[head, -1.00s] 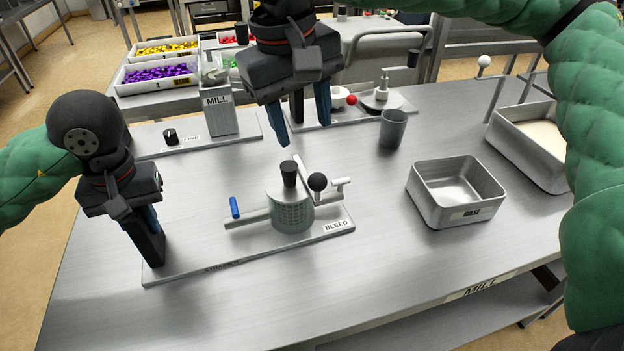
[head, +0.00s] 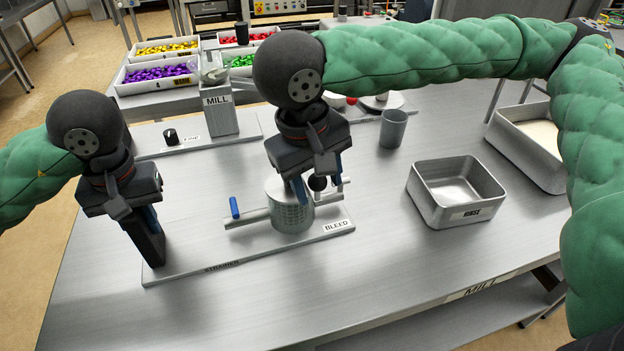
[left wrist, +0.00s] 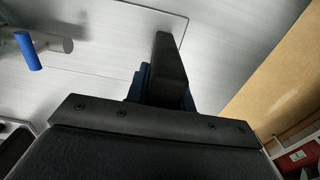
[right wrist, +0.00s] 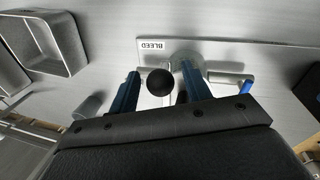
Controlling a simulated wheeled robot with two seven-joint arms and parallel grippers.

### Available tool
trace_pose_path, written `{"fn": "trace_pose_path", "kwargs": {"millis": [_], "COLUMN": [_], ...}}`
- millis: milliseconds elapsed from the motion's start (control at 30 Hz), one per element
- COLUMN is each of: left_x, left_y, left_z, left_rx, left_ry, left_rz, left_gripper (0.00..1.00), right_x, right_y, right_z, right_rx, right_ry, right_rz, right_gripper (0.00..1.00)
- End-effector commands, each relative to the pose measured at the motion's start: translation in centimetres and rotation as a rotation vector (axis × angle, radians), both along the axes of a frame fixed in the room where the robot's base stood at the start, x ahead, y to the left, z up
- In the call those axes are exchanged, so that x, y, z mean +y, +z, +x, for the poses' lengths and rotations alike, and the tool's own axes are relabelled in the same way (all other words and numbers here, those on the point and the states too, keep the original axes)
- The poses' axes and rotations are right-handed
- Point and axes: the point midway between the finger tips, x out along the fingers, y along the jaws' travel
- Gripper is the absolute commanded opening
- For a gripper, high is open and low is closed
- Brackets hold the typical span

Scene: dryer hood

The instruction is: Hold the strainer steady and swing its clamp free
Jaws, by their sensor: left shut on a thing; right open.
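My left gripper (head: 153,240) is shut on a black upright block (left wrist: 168,68) at the plate's left end.
A metal RINSE tray (head: 433,207) stands to the right, with a larger bin of pale contents (head: 513,151) beyond. A grey cup (head: 392,130) and the MILL unit (head: 219,114) stand behind. The bench front is clear.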

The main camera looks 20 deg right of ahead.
Motion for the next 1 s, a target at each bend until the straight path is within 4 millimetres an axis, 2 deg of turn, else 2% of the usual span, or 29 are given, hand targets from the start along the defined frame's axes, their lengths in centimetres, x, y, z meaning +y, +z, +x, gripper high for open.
{"fn": "trace_pose_path", "kwargs": {"millis": [33,333,567,1000], "left_x": [-0.02,-0.01,-0.01,-0.01], "left_y": [-0.49,-0.48,-0.47,-0.46], "left_z": [-0.13,-0.12,-0.11,-0.11], "left_rx": [0.007,0.007,0.007,0.007], "left_ry": [-0.001,-0.001,-0.002,-0.002], "left_rz": [0.003,0.003,0.003,0.003], "left_gripper": [0.00,0.00,0.00,0.00], "right_x": [-0.04,-0.04,-0.04,-0.86], "right_y": [-0.33,-0.45,-0.44,-0.45], "right_z": [-0.01,-0.01,-0.01,0.09], "right_rx": [0.001,0.000,0.000,0.000], "right_ry": [0.000,0.000,0.000,0.068], "right_rz": [0.000,0.001,0.001,0.003], "right_gripper": [0.48,0.46,0.01,0.00]}}
